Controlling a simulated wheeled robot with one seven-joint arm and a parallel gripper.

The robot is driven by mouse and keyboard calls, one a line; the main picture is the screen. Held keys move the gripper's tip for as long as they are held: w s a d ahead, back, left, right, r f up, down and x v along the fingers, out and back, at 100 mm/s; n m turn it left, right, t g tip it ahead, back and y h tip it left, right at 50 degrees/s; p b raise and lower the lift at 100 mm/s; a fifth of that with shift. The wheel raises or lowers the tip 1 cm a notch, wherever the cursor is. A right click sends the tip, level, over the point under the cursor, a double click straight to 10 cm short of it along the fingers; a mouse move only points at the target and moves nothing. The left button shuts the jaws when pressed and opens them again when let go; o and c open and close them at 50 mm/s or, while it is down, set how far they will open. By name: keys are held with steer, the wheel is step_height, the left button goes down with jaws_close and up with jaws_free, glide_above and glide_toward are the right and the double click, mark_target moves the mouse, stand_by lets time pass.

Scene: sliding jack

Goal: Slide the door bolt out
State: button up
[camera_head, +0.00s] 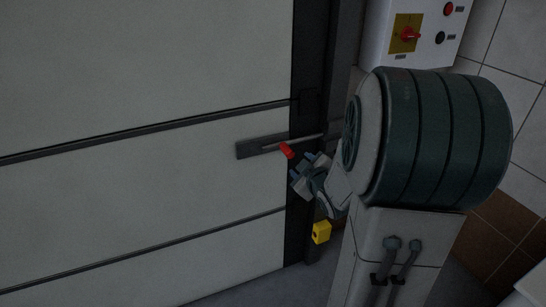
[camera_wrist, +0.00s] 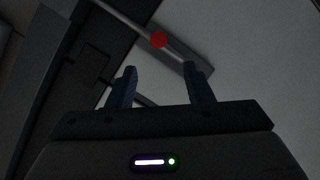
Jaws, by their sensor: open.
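The door bolt (camera_head: 308,141) is a grey metal rod on a dark plate (camera_head: 246,151) fixed across the right edge of the pale panelled door (camera_head: 140,170). Its red handle (camera_head: 287,151) sticks out from the plate. My gripper (camera_head: 302,168) is just below and right of the red handle, apart from it. In the wrist view, the red handle (camera_wrist: 159,40) shows as a round end beyond the gap between my two open fingers (camera_wrist: 158,84), and the rod (camera_wrist: 125,22) runs diagonally behind it. My gripper is empty.
My arm covers much of the right side of the head view. A white control box (camera_head: 408,35) with a red knob is on the tiled wall at the upper right. A yellow block (camera_head: 321,232) is low by the door frame. The door surface left of the bolt is clear.

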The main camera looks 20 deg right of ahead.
steer(key=n+t+y+b, duration=0.1)
steer(key=t+b, duration=0.1)
steer(key=b, duration=0.1)
glide_toward(291, 156)
steer(key=f, duration=0.1)
steer(key=s+n+t+y+b, duration=0.1)
steer(key=s+t, duration=0.1)
steer(key=w, duration=0.7)
steer(key=w+b, duration=0.1)
steer(key=w, duration=0.6)
steer(key=shift+w+d+f, duration=0.1)
steer(key=shift+d+f, duration=0.05)
steer(key=shift+f, duration=0.1)
jaws_close()
steer(key=shift+f, duration=0.1)
